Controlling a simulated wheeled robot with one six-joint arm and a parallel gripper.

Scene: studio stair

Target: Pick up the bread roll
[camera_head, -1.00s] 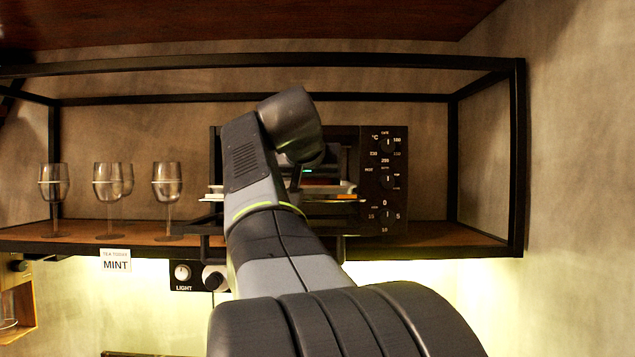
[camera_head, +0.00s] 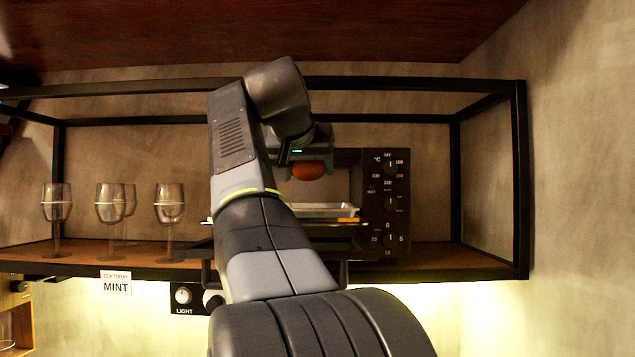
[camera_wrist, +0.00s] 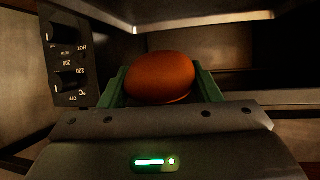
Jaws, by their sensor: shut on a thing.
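The bread roll (camera_head: 308,171) is a reddish-brown oval, held up in front of the toaster oven's opening, above a metal tray. It also shows in the wrist view (camera_wrist: 160,76), between the green fingers. My gripper (camera_head: 307,168) is shut on the roll, and in the wrist view a finger (camera_wrist: 208,85) shows at its right side. In the head view my wrist hides part of the fingers. The roll is clear of the metal tray (camera_head: 325,210), with a gap between them.
The black toaster oven (camera_head: 386,229) stands on a wooden shelf (camera_head: 440,262) in a black frame. Its knob panel is close to the roll's right. Several wine glasses (camera_head: 110,203) stand on the left. A MINT sign (camera_head: 116,284) hangs at the shelf's front edge.

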